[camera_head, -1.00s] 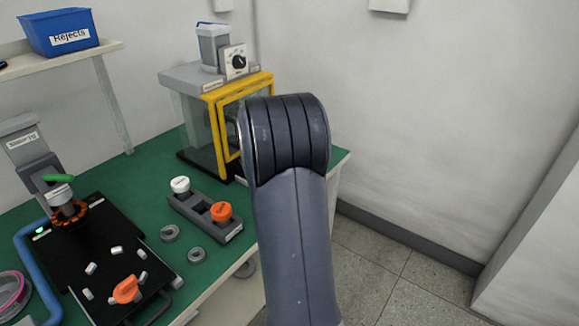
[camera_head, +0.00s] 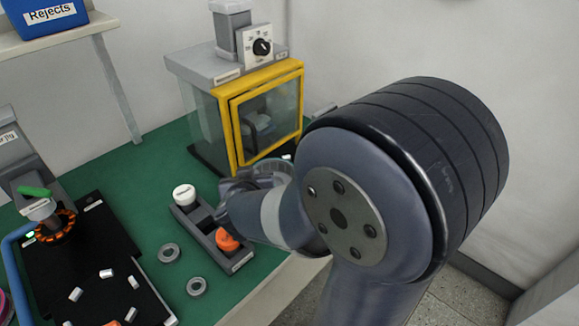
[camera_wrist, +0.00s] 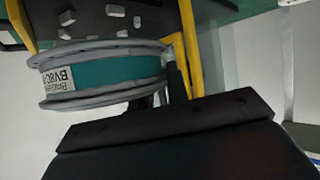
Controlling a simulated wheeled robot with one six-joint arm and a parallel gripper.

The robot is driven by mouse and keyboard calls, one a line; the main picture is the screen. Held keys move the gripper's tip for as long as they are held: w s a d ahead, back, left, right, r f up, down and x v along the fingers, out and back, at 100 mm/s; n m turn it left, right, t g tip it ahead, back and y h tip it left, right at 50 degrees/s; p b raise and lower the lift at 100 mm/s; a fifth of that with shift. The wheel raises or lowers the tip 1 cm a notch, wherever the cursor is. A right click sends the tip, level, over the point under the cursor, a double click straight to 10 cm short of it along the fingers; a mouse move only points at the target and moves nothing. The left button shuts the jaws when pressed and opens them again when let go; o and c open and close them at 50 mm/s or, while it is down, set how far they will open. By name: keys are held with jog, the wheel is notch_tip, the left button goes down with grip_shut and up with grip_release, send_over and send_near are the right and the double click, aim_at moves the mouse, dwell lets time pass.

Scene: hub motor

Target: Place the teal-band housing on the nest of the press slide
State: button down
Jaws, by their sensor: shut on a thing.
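The teal-band housing (camera_wrist: 105,72) is a drum with grey rims, a teal band and a white label. It fills the upper left of the wrist view, clear of the bench. My gripper (camera_wrist: 168,82) is shut on its edge. In the head view my gripper (camera_head: 238,192) is low in front of the press (camera_head: 215,72), and the arm hides most of the housing. The press has clear sides and a yellow-framed front (camera_head: 267,65). A grey part (camera_head: 258,127) shows inside; I cannot make out the slide's nest clearly.
A grey holder (camera_head: 187,212) with a white-capped piece (camera_head: 184,194) and an orange-capped piece (camera_head: 227,240) sits by my gripper. Two grey rings (camera_head: 169,253) lie on the green bench. A black tray (camera_head: 75,275) with small pieces is at left. A blue Rejects bin (camera_head: 45,22) is on the shelf.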

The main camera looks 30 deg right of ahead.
aim_at(271, 166)
jog(key=w+d+f+b, duration=0.3)
jog(key=w+d+b, duration=0.1)
jog(key=d, duration=0.1)
jog(key=w+d+f+b, duration=0.2)
jog(key=w, duration=0.1)
jog(key=shift+d+f, duration=0.3)
jog(key=shift+f, duration=0.05)
jog(key=shift+w+d+f, duration=0.1)
jog(key=shift+w+d, duration=0.2)
jog(key=shift+w+d+f+b, duration=0.95)
jog(key=shift+f+b, duration=0.1)
jog(key=shift+b, duration=0.15)
jog(key=c, duration=1.4)
grip_release()
jog(key=shift+s, duration=0.1)
jog(key=shift+o, duration=0.2)
jog(key=p+v, duration=0.5)
jog(key=v, duration=0.6)
jog(key=shift+r, duration=0.2)
jog(key=shift+s+a, duration=0.15)
jog(key=shift+s, duration=0.3)
